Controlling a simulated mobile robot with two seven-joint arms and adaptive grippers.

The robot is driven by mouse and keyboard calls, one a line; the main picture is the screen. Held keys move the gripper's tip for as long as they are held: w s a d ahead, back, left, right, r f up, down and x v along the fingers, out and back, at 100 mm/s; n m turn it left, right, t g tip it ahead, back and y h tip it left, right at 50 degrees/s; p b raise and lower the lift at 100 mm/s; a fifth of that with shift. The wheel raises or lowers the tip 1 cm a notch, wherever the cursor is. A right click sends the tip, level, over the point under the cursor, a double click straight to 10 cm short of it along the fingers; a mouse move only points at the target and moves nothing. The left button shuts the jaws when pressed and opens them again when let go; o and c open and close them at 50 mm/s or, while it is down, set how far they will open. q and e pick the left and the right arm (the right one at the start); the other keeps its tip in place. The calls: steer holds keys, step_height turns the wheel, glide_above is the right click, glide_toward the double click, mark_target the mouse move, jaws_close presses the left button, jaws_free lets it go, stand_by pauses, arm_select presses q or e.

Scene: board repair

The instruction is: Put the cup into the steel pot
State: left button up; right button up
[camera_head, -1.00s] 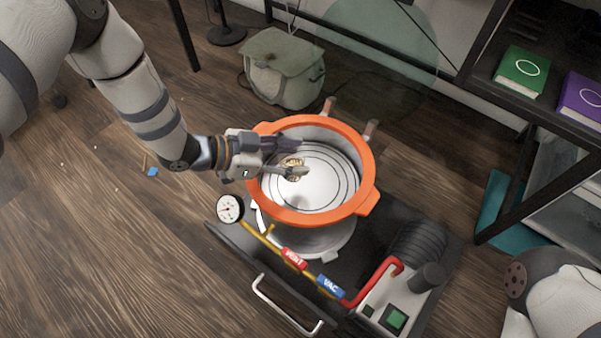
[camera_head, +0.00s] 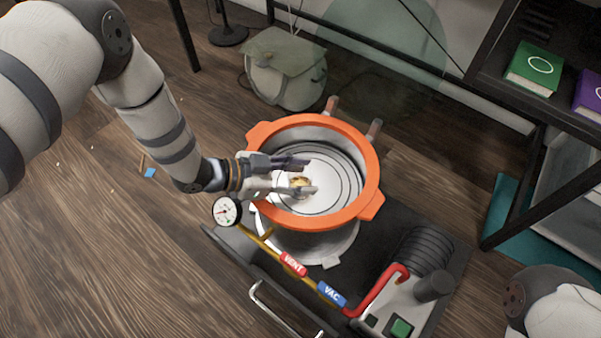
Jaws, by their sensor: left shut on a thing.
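The steel pot has a thick orange rim (camera_head: 370,160) with side lugs and a pale inside marked with dark rings. The cup (camera_head: 299,182) shows only as a small golden-brown piece between the fingers of my left gripper (camera_head: 308,177); the fingers hide much of it. My left gripper reaches over the left side of the rim and is shut on the cup, over the pot's opening. I cannot tell how far the cup is above the pot's floor. My right gripper is out of view; only part of my right arm shows at the lower right.
The pot stands on a dark cart (camera_head: 445,225) with a gauge (camera_head: 226,211), a VENT and VAC hose line (camera_head: 293,263), and a pump (camera_head: 400,290). A canvas bag (camera_head: 285,75) lies behind. A shelf with a green book (camera_head: 535,68) is at right. Floor at left is mostly clear.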

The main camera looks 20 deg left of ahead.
arm_select(q)
steer(key=shift+f, duration=0.2)
steer(key=o, duration=1.2)
steer(key=shift+r, duration=0.2)
